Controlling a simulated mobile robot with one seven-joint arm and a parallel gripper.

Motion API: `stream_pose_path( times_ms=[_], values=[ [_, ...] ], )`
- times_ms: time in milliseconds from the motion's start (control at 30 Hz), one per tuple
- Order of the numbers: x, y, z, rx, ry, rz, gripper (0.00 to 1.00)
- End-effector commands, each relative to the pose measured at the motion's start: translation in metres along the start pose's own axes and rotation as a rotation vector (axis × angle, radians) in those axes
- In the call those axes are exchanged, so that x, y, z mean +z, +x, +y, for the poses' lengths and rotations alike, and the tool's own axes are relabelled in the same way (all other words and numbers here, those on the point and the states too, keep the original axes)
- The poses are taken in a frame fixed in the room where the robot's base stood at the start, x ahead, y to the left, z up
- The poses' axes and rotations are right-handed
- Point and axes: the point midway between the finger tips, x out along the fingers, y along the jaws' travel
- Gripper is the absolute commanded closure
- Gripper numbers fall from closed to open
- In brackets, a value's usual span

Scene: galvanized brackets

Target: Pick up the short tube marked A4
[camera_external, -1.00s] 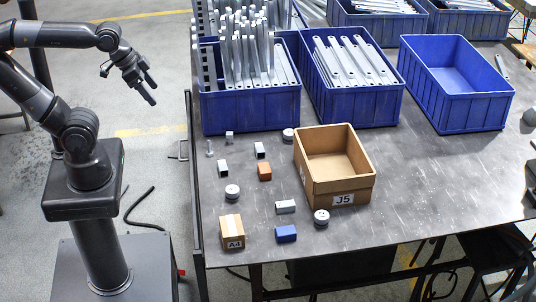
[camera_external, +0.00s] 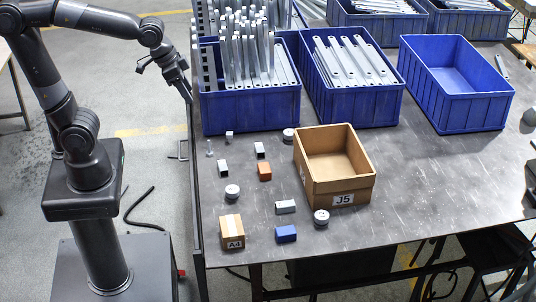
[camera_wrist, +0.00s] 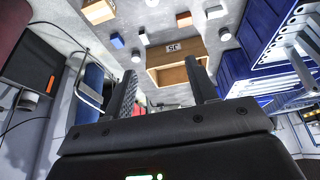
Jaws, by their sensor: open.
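The label A4 shows on a small tan cardboard box (camera_external: 232,226) near the table's front left corner; part of this box shows at the top of the wrist view (camera_wrist: 98,10). Short square metal tubes lie behind it: one at left (camera_external: 223,168), one farther back (camera_external: 260,150), and one lying near the blue block (camera_external: 286,207). I can read no marking on these tubes. My gripper (camera_external: 188,97) is open and empty, above the table's left edge, apart from all of these. Its two fingers show in the wrist view (camera_wrist: 161,88).
An open cardboard box marked J5 (camera_external: 343,190) stands mid-table. A blue block (camera_external: 286,233), an orange block (camera_external: 265,171) and several round grey pucks (camera_external: 321,218) lie around. Blue bins (camera_external: 250,112) line the back, two holding metal brackets. The right front of the table is clear.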

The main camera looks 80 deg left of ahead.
Motion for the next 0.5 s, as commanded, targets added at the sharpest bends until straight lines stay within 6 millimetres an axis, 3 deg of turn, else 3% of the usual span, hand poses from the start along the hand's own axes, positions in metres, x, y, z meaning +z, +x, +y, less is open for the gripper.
stream_pose_path(
  times_ms=[200,500],
  values=[
    [-0.049,0.048,0.014,0.001,-0.009,-0.057,0.47],
    [-0.101,0.133,0.037,-0.003,-0.020,-0.126,0.47]
  ],
)
